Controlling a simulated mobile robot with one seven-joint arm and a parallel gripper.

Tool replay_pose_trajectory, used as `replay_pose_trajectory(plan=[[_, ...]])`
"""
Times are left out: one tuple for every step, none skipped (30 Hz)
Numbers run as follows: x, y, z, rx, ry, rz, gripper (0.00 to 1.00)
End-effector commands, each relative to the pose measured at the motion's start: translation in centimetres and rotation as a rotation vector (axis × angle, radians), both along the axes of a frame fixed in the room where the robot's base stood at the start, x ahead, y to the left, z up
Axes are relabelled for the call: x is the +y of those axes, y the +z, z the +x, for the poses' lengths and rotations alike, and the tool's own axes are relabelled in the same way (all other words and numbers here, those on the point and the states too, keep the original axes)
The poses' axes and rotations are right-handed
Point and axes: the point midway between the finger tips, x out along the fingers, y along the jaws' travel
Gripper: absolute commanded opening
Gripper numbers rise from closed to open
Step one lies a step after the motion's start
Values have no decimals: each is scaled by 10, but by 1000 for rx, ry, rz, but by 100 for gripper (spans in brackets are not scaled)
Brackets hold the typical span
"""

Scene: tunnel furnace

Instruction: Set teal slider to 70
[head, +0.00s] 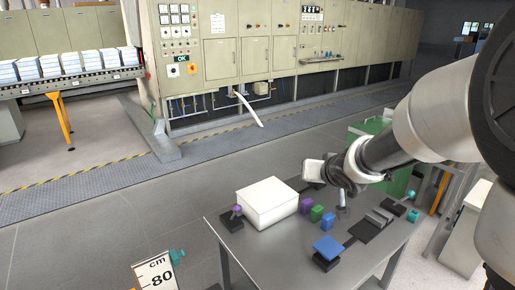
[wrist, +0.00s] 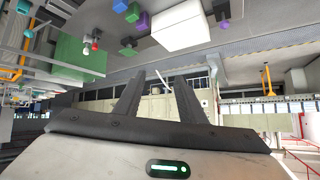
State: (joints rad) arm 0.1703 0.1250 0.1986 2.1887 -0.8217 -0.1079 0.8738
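A teal slider knob (head: 177,257) shows at the lower left of the head view. It sits at the right edge of a white scale plate (head: 155,272) marked "cm" and "80". The knob is a little higher than the printed 80; the lower part of the scale is cut off by the picture edge. My gripper (head: 342,209) is over the table, well to the right of the scale and apart from it. In the wrist view my gripper (wrist: 157,76) shows two dark fingers spread apart with nothing between them. I cannot make out the scale in the wrist view.
The metal table (head: 270,257) holds a white box (head: 267,203), purple, green and blue blocks (head: 316,213), a blue plate on a dark base (head: 328,247), and a purple knob (head: 238,210). Another teal piece (head: 413,216) is at its right end. Open floor lies left of the table.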

Motion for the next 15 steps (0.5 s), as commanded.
replay_pose_trajectory(plan=[[20, -44, 16, 12, 53, 79, 37], [33, -61, 22, 17, 86, 132, 37], [51, -83, 29, 28, 132, 207, 37], [66, -100, 32, 41, 166, 268, 37], [80, -116, 33, 57, 199, 332, 37], [99, -138, 31, 86, 245, 421, 37], [112, -154, 29, 111, 277, 491, 37], [125, -169, 24, 141, 311, 562, 37], [142, -187, 17, 185, 353, 660, 37], [154, -200, 9, 221, 382, 735, 37], [164, -211, 1, 259, 413, 807, 37], [176, -224, -11, 311, 448, 899, 37], [184, -232, -20, 351, 474, 966, 37], [190, -239, -29, 389, 496, 1026, 37], [197, -246, -40, 440, 524, 1101, 37]])
